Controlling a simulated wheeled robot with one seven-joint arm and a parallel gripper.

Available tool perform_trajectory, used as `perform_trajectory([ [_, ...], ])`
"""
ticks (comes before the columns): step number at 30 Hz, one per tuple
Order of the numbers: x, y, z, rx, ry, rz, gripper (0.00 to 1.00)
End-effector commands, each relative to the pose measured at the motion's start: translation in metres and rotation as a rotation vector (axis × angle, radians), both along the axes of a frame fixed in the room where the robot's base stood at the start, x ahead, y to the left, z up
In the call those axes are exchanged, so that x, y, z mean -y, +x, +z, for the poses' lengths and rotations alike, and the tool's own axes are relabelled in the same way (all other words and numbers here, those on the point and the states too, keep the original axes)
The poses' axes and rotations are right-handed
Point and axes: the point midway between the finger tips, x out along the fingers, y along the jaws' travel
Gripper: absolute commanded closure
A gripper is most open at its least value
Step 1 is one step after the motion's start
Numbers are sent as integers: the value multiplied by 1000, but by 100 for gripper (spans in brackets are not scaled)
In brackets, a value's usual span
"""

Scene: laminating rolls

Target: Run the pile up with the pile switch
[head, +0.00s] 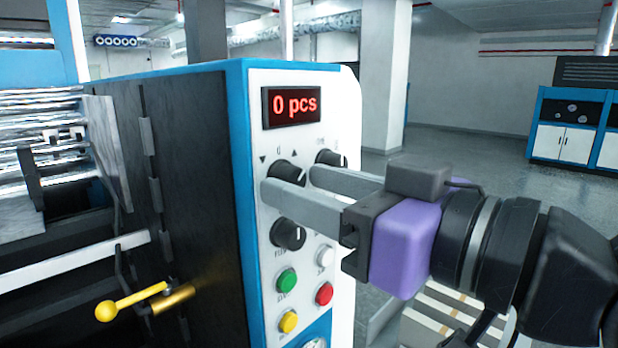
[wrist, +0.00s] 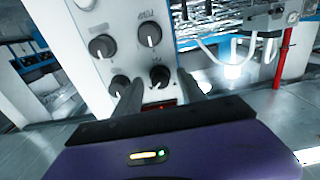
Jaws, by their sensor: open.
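The pile switch (head: 289,171) is a black rotary knob with down, 0 and up marks above it, at the upper left of the white control panel (head: 262,143). In the wrist view, which shows the panel roughly upside down, the pile switch (wrist: 159,75) appears between my fingers. My gripper (head: 291,183) is open, with one finger at each side of the knob. In the wrist view my gripper (wrist: 159,88) shows a gap around the knob. Whether either finger touches it I cannot tell. The fingers partly cover the knob in the head view.
A second knob (head: 331,158) sits close to the right, another knob (head: 289,234) below. Green (head: 287,281), red (head: 324,293) and yellow (head: 288,321) buttons lie lower. A display (head: 293,106) reads "0 pcs". A yellow lever (head: 130,302) juts out at left.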

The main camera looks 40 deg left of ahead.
Motion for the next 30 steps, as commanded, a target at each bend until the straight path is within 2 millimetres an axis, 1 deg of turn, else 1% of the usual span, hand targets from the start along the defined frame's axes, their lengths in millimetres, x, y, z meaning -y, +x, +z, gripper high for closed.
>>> perform_trajectory([
  [3, -4, 0, 0, 0, 0, -1, 52],
  [9, -4, 0, 0, 0, 0, -1, 52],
  [10, -4, 0, 0, 0, 0, -1, 56],
  [11, -4, 0, 0, 0, 0, -1, 62],
  [15, -4, 0, 0, 0, 0, -1, 89],
  [17, -4, 0, 0, 0, 0, -1, 100],
  [25, -3, 0, -1, 15, -1, -1, 100],
  [30, -3, 1, -2, 74, -5, -1, 100],
])
